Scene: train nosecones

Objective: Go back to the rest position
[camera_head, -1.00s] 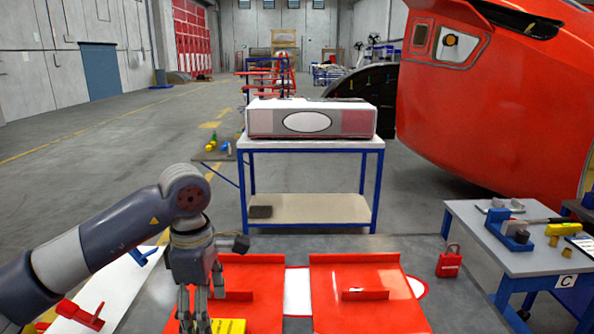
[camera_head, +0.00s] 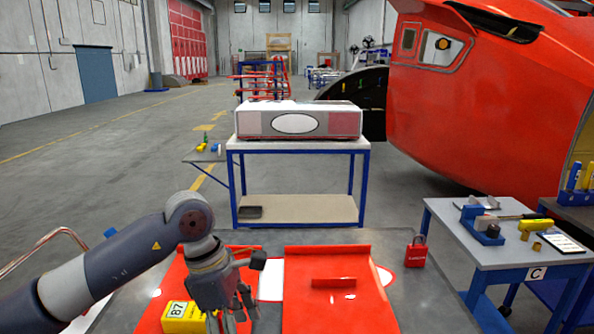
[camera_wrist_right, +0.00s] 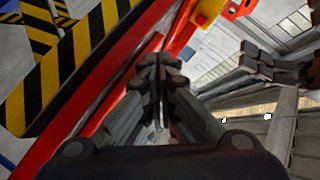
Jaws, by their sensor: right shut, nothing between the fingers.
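My left gripper (camera_head: 232,318) hangs at the bottom of the head view, in front of the red panels. Its fingertips run close to the frame's lower edge, and I cannot tell whether they are apart. A yellow block marked 87 (camera_head: 182,317) lies on the red panel to the left of this gripper. My right gripper (camera_wrist_right: 158,75) shows in the right wrist view with its fingers together and nothing between them. My right arm does not show in the head view.
Red panels (camera_head: 330,265) cover the grey worktop in front of me. A red padlock (camera_head: 416,254) stands at its right, near side table C (camera_head: 470,225). A table (camera_head: 300,147) behind carries a white-and-red box (camera_head: 297,121). A red train nose (camera_head: 480,100) stands at right.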

